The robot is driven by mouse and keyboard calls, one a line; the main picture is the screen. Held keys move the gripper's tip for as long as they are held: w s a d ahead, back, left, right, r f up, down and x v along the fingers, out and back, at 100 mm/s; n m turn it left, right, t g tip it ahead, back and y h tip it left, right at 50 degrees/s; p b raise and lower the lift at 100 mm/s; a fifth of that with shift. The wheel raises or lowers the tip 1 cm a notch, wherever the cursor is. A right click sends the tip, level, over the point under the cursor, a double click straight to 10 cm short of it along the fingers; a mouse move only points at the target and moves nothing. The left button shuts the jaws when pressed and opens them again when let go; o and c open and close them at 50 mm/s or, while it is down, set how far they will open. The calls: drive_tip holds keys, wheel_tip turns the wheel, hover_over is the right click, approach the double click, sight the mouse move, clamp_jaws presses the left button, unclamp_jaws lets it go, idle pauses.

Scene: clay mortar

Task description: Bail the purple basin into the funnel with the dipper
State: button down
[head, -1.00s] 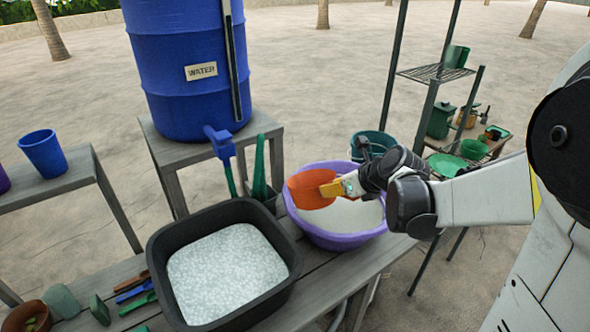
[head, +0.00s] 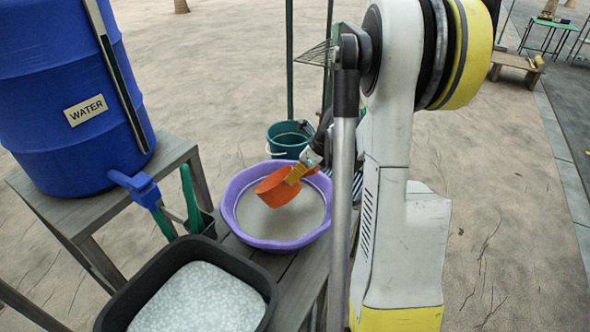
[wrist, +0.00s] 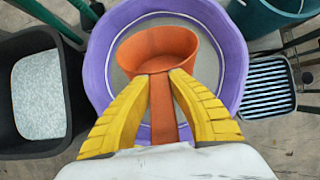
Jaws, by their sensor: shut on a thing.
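The orange dipper (head: 278,188) is over the purple basin (head: 230,205), at its back part. Its cup opens upward with some tilt, and I cannot tell whether it holds anything. My gripper (head: 296,174) is shut on the dipper's handle. In the wrist view, the yellow fingers of my gripper (wrist: 158,76) pinch the handle from both sides, and the dipper's cup (wrist: 158,42) lies inside the outline of the purple basin (wrist: 98,62). The basin holds a pale grey fill. I see no thing that I can clearly call the funnel.
A black tub (head: 118,300) of pale granular stuff stands left of the basin. A blue water barrel (head: 60,150) with a tap (head: 138,188) stands at the back left. A teal bucket (head: 285,138) is behind the basin. A striped tray (wrist: 268,85) lies right of it.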

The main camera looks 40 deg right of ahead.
sight(294, 185)
drive_tip(key=f+b, duration=0.1)
drive_tip(key=f, duration=0.2)
drive_tip(key=w+f+g+b, duration=0.1)
drive_tip(key=f+b, duration=0.1)
drive_tip(key=f, duration=0.1)
drive_tip(key=f+g+b, duration=0.1)
drive_tip(key=f, duration=0.3)
drive_tip(key=shift+w+a+h+b, duration=0.3)
drive_tip(key=shift+h+b, duration=0.1)
wheel_tip(294, 185, down, 5)
drive_tip(key=t+y+b, duration=0.1)
drive_tip(key=t+b, duration=0.3)
drive_tip(key=b, duration=0.2)
drive_tip(key=r+t+p, duration=0.1)
drive_tip(key=r, duration=0.2)
drive_tip(key=s+r+y+p, duration=0.1)
drive_tip(key=r, duration=0.3)
drive_tip(key=r+t+p, duration=0.1)
drive_tip(key=r, duration=0.2)
drive_tip(key=shift+s+d+r+t+p, duration=0.2)
drive_tip(key=shift+d+r+t+p, duration=0.1)
drive_tip(key=shift+r, duration=0.05)
drive_tip(key=shift+s+r+t+y+b, duration=0.25)
drive_tip(key=shift+t+b, duration=0.25)
drive_tip(key=shift+b, duration=0.3)
drive_tip(key=shift+s+d+r+t+y+b, duration=0.15)
drive_tip(key=shift+r+t+y+b, duration=0.3)
drive_tip(key=shift+r+t, duration=0.55)
drive_tip(key=shift+r, duration=0.15)
